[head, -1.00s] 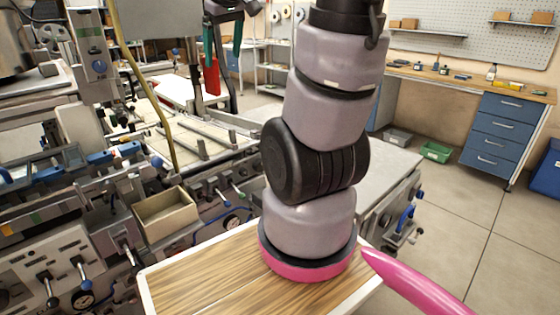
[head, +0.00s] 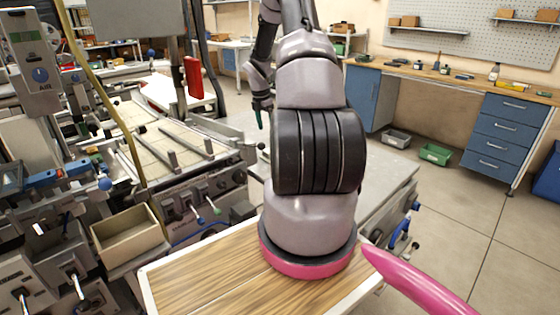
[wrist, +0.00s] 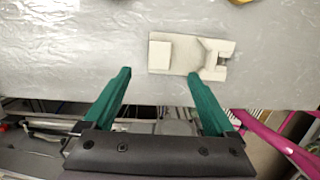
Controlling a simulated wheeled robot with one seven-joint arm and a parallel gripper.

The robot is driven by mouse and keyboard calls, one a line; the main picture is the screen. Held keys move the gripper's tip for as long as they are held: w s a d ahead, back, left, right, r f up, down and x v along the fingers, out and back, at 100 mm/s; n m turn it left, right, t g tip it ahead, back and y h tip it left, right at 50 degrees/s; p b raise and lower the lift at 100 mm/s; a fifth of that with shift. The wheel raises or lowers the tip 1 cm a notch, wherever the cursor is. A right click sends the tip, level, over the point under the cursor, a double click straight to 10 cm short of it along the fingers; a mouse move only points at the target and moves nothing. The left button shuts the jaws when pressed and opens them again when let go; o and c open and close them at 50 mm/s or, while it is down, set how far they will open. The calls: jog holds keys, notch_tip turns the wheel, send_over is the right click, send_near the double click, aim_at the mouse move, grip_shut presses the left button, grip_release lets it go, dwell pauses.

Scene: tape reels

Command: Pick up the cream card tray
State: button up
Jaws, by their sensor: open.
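A flat cream tray (wrist: 174,53) lies on a grey metal surface in the wrist view. It has a square pad at its left and a notched right end. I cannot make it out in the head view, where my arm blocks part of the metal top. My gripper (wrist: 160,76) has two green fingers, spread wide with nothing between them. My gripper also shows small in the head view (head: 261,117), pointing down behind my arm.
The metal top (wrist: 60,50) is mostly bare around the tray; a yellow thing (wrist: 240,1) shows at its upper edge. An open cream box (head: 122,240) stands at the left by the machine. A red panel (head: 194,77) rises behind.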

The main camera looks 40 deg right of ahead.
jog(key=f, duration=0.7)
jog(key=d+f, duration=0.1)
jog(key=f, duration=0.2)
jog(key=shift+d+f, duration=0.1)
jog(key=shift+f, duration=0.1)
grip_shut()
